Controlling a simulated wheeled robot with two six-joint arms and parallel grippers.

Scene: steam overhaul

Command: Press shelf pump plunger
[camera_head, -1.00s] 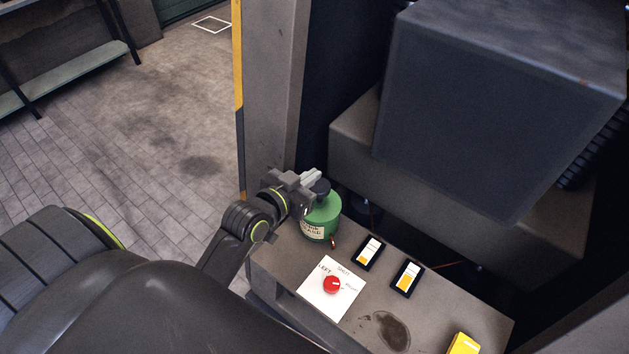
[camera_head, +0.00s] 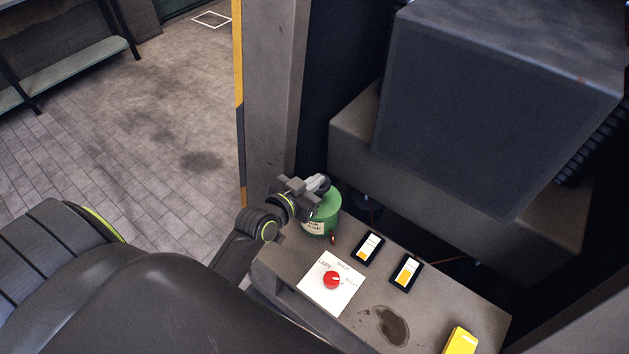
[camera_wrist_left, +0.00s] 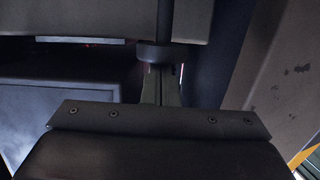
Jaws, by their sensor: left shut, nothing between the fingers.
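The green pump can (camera_head: 323,214) with a pale label stands upright at the far left end of the shelf (camera_head: 362,295). My left gripper (camera_head: 319,184) is shut and empty, directly above the can's top, and covers most of its dark plunger knob. In the left wrist view the closed fingers (camera_wrist_left: 160,86) point at a dark round collar (camera_wrist_left: 160,53) with a rod. I cannot tell whether the fingers touch the plunger. My right gripper is not in view.
A white card with a red knob (camera_head: 331,280), two dark-framed switches (camera_head: 367,248) (camera_head: 406,273) and a yellow block (camera_head: 460,341) are on the shelf. A grey post (camera_head: 270,100) stands behind the can. A large dark box (camera_head: 480,120) hangs at right.

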